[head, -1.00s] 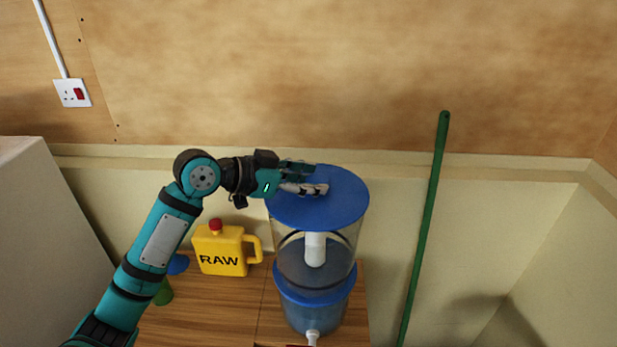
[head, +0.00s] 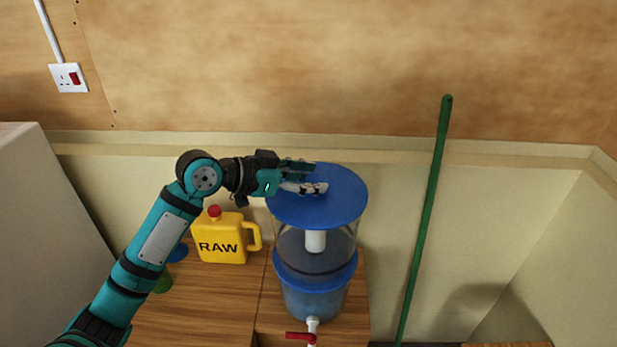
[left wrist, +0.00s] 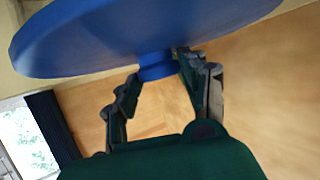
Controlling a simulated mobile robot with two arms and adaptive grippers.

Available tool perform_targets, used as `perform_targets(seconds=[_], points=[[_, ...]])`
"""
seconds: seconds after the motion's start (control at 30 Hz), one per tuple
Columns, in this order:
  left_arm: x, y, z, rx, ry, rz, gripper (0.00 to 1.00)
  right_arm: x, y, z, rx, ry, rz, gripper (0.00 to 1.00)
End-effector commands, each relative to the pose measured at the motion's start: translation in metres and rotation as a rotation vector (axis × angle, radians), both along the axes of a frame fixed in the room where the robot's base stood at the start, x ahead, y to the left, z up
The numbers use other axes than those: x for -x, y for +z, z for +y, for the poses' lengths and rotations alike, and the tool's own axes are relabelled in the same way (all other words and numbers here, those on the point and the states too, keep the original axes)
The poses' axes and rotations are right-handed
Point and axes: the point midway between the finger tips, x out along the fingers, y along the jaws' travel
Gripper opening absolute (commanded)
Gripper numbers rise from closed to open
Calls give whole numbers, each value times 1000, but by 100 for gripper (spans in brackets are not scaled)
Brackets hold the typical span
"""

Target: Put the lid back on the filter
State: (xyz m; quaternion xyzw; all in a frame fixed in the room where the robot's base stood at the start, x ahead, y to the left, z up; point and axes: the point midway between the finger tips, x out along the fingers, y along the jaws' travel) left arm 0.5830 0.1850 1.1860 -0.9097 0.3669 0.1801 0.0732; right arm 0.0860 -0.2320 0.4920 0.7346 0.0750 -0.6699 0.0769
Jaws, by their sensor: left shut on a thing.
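The blue round lid (head: 335,208) is above the clear upper chamber of the filter (head: 345,245), roughly in line with it. I cannot tell whether its rim touches the chamber. My left gripper (head: 322,178) is over the lid, shut on its knob. In the left wrist view the lid (left wrist: 120,40) fills the top, and its blue knob (left wrist: 156,66) sits between the fingers (left wrist: 160,88). The filter has a blue middle ring, a lower tank and a white spout with a red tap handle (head: 299,336). My right gripper is not in view.
The filter stands on a wooden cabinet (head: 215,305). A green pole (head: 427,215) leans on the wall at right. A wall socket (head: 68,77) is upper left.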

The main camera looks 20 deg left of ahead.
Motion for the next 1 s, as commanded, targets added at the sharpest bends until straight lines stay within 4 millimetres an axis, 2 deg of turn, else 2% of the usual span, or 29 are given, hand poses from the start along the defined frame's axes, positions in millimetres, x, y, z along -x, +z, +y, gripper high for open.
perform_targets(seconds=[0.97,1.0], points=[[0,-5,0,-1,0,1,2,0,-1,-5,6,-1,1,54],[0,-5,0,0,-1,0,48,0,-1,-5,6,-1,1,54]])
